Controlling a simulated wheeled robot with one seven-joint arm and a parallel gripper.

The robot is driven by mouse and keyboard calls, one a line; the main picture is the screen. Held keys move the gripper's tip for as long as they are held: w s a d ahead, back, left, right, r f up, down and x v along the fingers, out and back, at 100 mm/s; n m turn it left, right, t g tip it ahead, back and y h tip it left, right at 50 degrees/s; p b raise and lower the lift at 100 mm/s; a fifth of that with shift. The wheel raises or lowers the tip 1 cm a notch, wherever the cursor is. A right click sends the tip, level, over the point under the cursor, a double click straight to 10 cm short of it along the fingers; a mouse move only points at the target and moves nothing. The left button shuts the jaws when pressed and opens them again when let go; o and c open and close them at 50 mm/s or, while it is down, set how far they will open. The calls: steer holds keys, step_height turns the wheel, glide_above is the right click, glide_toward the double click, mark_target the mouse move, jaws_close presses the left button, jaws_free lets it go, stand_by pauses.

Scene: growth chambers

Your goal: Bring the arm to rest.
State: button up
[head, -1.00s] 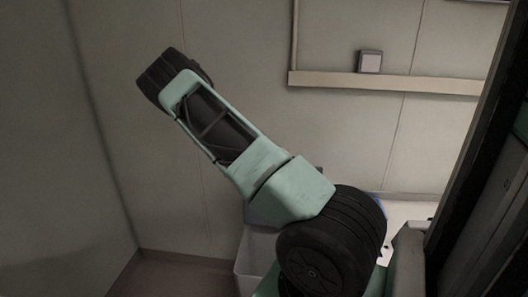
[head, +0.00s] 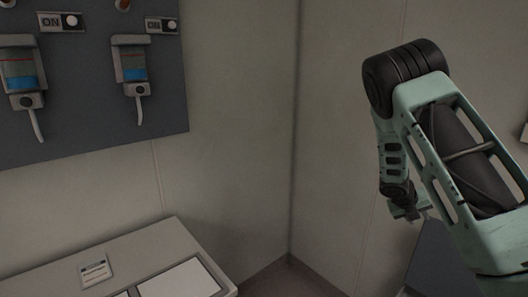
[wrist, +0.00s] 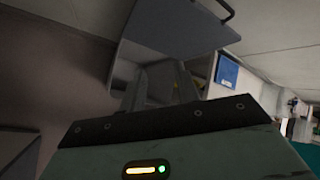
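My arm is on the right of the head view, its elbow raised and its forearm hanging down. My gripper (head: 408,210) is at the low end of the forearm, small and dark in this view, in front of the pale wall. In the wrist view my gripper (wrist: 160,88) shows two grey fingers standing apart, with nothing seen held between them. Beyond the fingers is a grey panel (wrist: 185,32) with a dark handle. I cannot tell whether the fingers are clear of it or touching it.
A dark grey surface (head: 437,262) lies below my gripper. Bare wall and a corner fill the middle.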

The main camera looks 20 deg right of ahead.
steer(key=s+a+r+m+y, duration=0.15)
steer(key=a+m, duration=0.25)
steer(key=a, duration=0.7)
steer(key=s+a+r+m+t+y+b, duration=0.1)
steer(key=a+r+m+y, duration=0.2)
steer(key=a, duration=0.9)
steer(key=s+a+m+y, duration=0.2)
steer(key=a+m, duration=0.4)
steer(key=a, duration=0.5)
steer(key=s+a+r+m+y, duration=0.1)
steer(key=s+a+m, duration=0.3)
steer(key=s+a, duration=0.5)
steer(key=s+a+r+m+g+y+b, duration=0.1)
steer(key=s+a+r+m, duration=0.3)
steer(key=s+a, duration=0.4)
steer(key=s, duration=0.4)
steer(key=shift+s+a+m+y, duration=0.3)
steer(key=shift+a+m+y, duration=0.05)
steer(key=shift+a+m, duration=0.05)
